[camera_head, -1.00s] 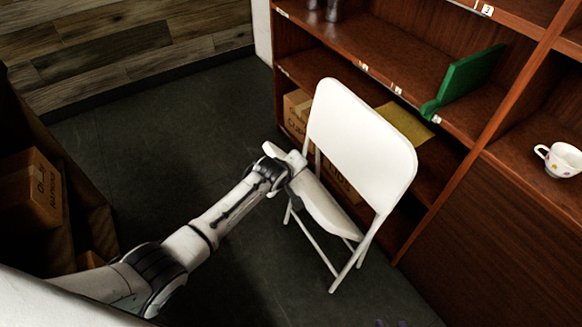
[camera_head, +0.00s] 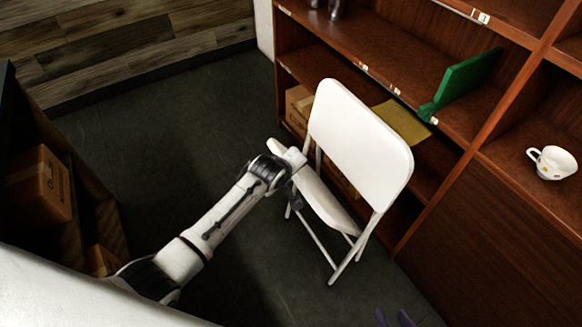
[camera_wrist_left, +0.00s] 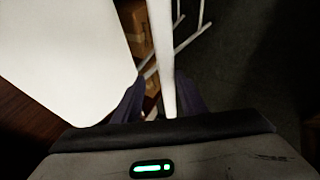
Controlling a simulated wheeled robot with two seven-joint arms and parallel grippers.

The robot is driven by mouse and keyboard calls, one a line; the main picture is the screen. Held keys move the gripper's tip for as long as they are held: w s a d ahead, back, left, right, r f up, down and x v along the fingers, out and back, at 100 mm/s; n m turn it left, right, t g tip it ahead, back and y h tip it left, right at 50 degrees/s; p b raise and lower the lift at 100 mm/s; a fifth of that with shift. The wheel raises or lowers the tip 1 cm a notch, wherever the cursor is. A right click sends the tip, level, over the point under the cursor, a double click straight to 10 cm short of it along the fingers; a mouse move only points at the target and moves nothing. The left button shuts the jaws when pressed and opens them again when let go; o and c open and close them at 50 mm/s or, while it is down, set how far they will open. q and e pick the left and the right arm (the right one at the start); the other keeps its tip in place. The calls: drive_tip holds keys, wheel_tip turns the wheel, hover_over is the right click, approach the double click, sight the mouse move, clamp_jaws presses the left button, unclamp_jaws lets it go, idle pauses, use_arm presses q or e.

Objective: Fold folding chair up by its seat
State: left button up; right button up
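The white folding chair (camera_head: 360,145) stands on the dark floor in front of the shelf, its backrest upright and legs apart. Its seat (camera_head: 322,203) is seen as a narrow tilted panel left of the backrest. My left gripper (camera_head: 285,178) is at the seat's outer edge, its fingers mostly hidden in the head view. In the left wrist view, the seat edge (camera_wrist_left: 163,55) passes between the dark left gripper fingers (camera_wrist_left: 160,103), with a gap visible beside it; the backrest (camera_wrist_left: 60,55) fills the upper left. My right gripper (camera_head: 394,319) shows only parted purple fingertips at the bottom edge, empty.
The brown shelf (camera_head: 465,185) stands close behind and right of the chair, holding a green object (camera_head: 465,80) and a white cup (camera_head: 551,162). Cardboard boxes (camera_head: 40,187) sit in a dark unit at left. The floor (camera_head: 165,130) between is clear.

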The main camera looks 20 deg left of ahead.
use_arm(q)
drive_tip(key=v, duration=0.4)
drive_tip(key=shift+w+d+r, duration=0.1)
drive_tip(key=shift+d+r, duration=0.1)
drive_tip(key=shift+r, duration=0.1)
idle(0.6)
drive_tip(key=v, duration=1)
drive_tip(key=shift+r, duration=0.15)
